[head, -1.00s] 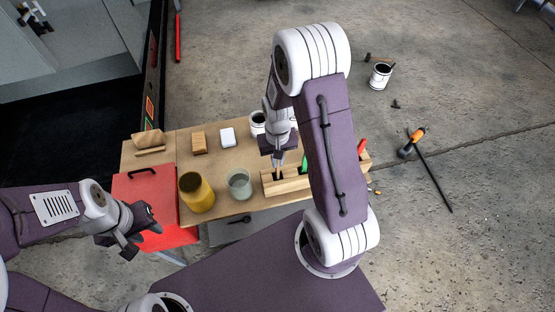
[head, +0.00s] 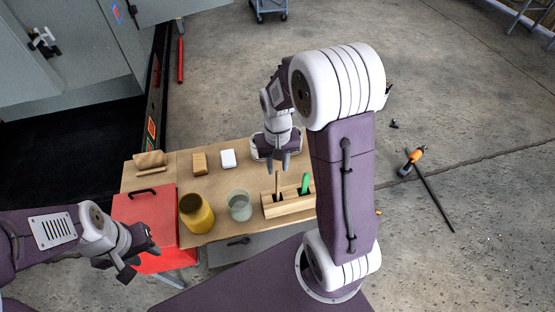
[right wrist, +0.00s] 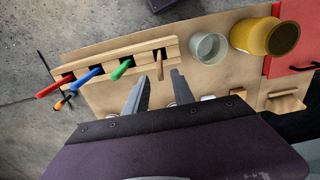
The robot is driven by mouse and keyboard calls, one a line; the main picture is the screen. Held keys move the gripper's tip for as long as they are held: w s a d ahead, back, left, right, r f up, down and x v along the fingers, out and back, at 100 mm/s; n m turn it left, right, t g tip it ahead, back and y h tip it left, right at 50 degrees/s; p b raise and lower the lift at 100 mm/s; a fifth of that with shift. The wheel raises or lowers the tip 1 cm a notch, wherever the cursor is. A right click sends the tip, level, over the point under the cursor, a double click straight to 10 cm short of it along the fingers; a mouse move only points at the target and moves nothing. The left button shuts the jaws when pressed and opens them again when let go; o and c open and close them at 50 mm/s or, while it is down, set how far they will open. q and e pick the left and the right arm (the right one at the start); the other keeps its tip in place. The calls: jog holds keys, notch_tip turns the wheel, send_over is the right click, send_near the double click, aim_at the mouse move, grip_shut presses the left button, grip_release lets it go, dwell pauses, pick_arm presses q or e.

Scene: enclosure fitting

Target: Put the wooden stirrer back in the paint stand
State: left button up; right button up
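The wooden stirrer (head: 278,183) stands upright in the left slot of the wooden paint stand (head: 286,207). The right wrist view shows it (right wrist: 159,65) in the end slot of the stand (right wrist: 110,57), alone in that slot. My right gripper (head: 278,165) is open and empty, just behind and above the stirrer, apart from it. Its two separated fingers also show in the right wrist view (right wrist: 158,95). My left gripper (head: 138,258) is over the front left, beside the red box, with its fingers apart and nothing between them.
Green (right wrist: 122,68), blue (right wrist: 87,77) and red (right wrist: 54,86) handles stick out of the other slots. A glass cup (head: 239,205) and a yellow jar (head: 196,213) stand left of the stand.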

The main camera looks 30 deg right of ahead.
jog(key=shift+r, duration=1.2)
jog(key=s+a+f+n+t, duration=0.1)
jog(key=s+a, duration=0.3)
jog(key=s, duration=0.4)
jog(key=shift+a+f+n, duration=0.4)
jog(key=shift+f+n, duration=0.1)
jog(key=shift+n, duration=0.2)
